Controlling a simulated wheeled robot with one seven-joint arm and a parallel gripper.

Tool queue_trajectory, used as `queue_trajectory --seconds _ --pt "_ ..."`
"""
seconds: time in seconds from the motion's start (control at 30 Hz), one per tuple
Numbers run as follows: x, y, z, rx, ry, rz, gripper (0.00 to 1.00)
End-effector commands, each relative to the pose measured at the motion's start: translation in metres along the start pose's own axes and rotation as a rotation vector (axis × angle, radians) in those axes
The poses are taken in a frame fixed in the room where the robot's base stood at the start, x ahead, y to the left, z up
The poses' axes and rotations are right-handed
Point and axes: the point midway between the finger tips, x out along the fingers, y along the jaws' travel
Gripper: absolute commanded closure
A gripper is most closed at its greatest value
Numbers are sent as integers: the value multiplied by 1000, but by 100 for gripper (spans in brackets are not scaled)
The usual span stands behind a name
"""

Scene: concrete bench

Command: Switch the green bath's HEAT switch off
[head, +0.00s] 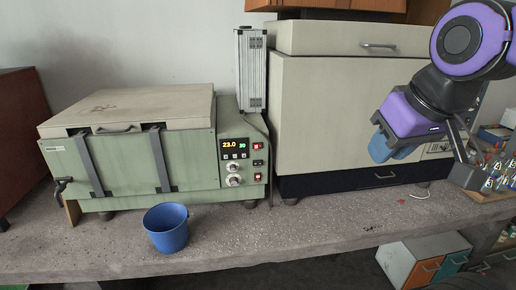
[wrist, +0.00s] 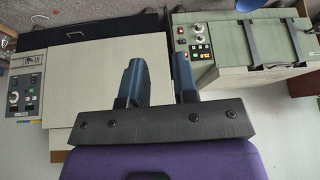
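The green bath (head: 135,165) stands on the bench at the left, with a pale lid on top. Its control panel (head: 240,172) carries a lit display reading 23.0, two knobs, and a column of small switches at the right edge. The top one, a red switch (head: 257,146), looks lit; labels are too small to read. The bath also shows in the wrist view (wrist: 240,50), with red and green spots on its panel (wrist: 194,42). My gripper (wrist: 158,78) is open and empty, its two blue fingers apart. In the head view my gripper (head: 385,150) hangs before the beige cabinet, well right of the panel.
Small bottles (head: 500,178) stand at the far right. The bench front between is mostly clear.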

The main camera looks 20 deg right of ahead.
Motion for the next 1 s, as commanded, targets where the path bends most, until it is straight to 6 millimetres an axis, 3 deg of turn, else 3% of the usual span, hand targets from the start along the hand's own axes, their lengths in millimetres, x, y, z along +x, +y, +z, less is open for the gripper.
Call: queue_trajectory --seconds 0.03,0.1,0.37,0.7,1.0 --pt "1 0 -2 4 1 2 85" --pt "5 -1 -6 18 4 6 100" --pt "40 -10 -49 161 64 31 100" --pt "108 -26 -110 404 167 -2 100" --pt "172 -42 -149 633 236 -103 100"
